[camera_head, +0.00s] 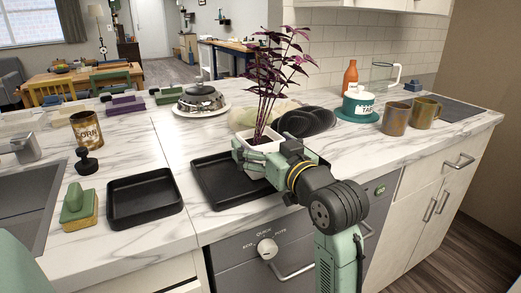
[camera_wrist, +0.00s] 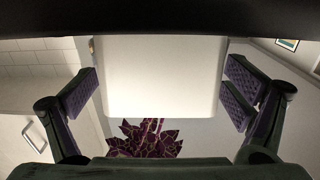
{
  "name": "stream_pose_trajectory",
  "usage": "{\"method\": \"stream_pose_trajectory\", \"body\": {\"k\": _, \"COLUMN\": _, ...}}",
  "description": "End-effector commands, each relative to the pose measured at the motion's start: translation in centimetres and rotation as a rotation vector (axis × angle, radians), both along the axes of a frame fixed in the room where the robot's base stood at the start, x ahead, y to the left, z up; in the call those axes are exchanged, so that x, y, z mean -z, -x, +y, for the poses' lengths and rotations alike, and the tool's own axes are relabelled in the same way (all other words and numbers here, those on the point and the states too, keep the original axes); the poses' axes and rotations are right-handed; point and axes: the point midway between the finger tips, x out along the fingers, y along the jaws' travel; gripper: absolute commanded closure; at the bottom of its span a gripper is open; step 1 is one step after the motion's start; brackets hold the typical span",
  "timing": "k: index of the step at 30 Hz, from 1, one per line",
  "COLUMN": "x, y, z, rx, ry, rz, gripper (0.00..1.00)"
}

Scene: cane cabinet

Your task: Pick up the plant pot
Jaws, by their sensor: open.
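The plant pot (camera_head: 262,146) is white and square, with tall purple-leaved stems (camera_head: 272,75). It stands upright at the black tray on the counter, partly hidden by my gripper. My gripper (camera_head: 258,160) is at the front of the pot, with its fingers to either side of it. In the wrist view the pale pot (camera_wrist: 160,75) fills the middle between my two open fingers, and gaps show beside the finger pads. The purple leaves (camera_wrist: 147,140) show below the pot there. I cannot tell from these views whether either finger touches the pot.
The black tray (camera_head: 213,188) lies under the pot area. A smaller black tray (camera_head: 144,198) and a green-handled sponge (camera_head: 78,208) are to the left. Dark rounded items (camera_head: 306,121) lie behind the pot.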

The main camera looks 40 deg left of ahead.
Motion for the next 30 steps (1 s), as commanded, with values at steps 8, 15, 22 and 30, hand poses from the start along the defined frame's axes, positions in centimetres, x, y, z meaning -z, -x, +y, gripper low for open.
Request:
{"method": "stream_pose_trajectory", "body": {"k": 8, "x": 0.03, "y": 0.00, "z": 0.00, "rx": 0.000, "ry": 0.000, "rz": 0.000, "gripper": 0.11}}
{"method": "stream_pose_trajectory", "body": {"k": 15, "x": 0.03, "y": 0.01, "z": -0.02, "rx": 0.000, "ry": 0.000, "rz": 0.000, "gripper": 0.27}}
{"method": "stream_pose_trajectory", "body": {"k": 22, "x": 0.02, "y": 0.02, "z": -0.02, "rx": 0.000, "ry": -0.001, "rz": 0.000, "gripper": 0.42}}
{"method": "stream_pose_trajectory", "body": {"k": 30, "x": 0.01, "y": 0.02, "z": -0.02, "rx": 0.000, "ry": -0.001, "rz": 0.000, "gripper": 0.60}}
